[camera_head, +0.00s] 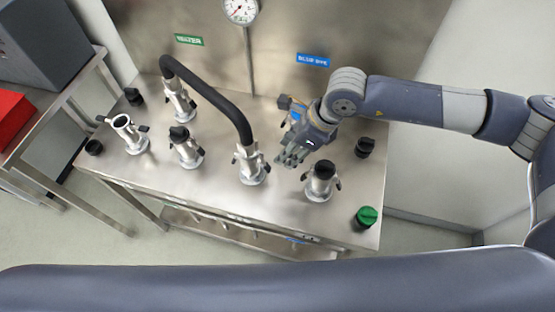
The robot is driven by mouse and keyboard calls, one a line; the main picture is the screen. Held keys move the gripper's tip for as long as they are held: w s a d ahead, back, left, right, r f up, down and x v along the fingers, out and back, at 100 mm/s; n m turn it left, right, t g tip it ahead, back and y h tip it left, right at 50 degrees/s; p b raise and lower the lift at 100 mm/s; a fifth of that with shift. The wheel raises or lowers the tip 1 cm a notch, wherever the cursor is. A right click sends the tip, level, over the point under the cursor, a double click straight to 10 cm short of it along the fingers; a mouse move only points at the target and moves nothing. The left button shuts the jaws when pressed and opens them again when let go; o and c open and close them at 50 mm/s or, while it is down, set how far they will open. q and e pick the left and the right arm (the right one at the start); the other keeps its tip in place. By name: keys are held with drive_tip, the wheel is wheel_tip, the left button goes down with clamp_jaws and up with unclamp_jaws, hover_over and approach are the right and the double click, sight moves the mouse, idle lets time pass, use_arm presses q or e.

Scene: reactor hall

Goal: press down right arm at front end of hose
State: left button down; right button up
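A black hose (209,92) arches over the steel bench between two metal couplings. Its back end is on the rear left coupling (180,103). Its front end is on the front coupling (250,165) near the middle of the bench, which has small lever arms at its sides. My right gripper (283,161) comes in from the right, with its fingers just right of the front coupling's right lever arm. I cannot tell whether they touch it or how far apart the fingers are. My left gripper is out of view.
Other couplings stand on the steel bench (215,198): an open one (129,134) at left, a black-capped one (185,147), and another black-capped one (321,180) close right of my gripper. A green knob (366,216) and black knobs are near the edges. A backboard carries a gauge (240,10).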

sight(270, 169)
drive_tip(key=p+x, duration=0.2)
drive_tip(key=x, duration=0.7)
drive_tip(key=shift+p, duration=0.35)
drive_tip(key=shift+x, duration=0.85)
clamp_jaws()
